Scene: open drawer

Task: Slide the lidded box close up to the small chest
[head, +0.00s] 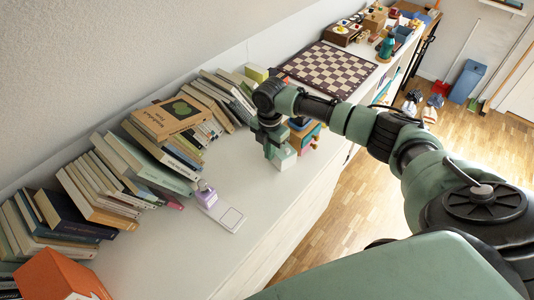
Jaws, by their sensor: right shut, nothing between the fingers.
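A small pale box (285,158), which looks like the lidded box, stands on the white top beside my right gripper. The gripper hides part of it, including much of its upper side. The small chest (305,139), wooden with coloured drawer fronts and yellow knobs, stands just behind the box, partly hidden by my arm. I cannot tell whether box and chest touch. My right gripper (270,152) points down, shut and empty, at the left side of the box. My left gripper is not in view.
Rows of leaning books (135,160) line the wall on the left. A purple bottle (206,194) and a white switch-like plate (231,218) lie nearer. A chessboard (329,71) lies beyond the chest. The white top (170,255) is clear at the front.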

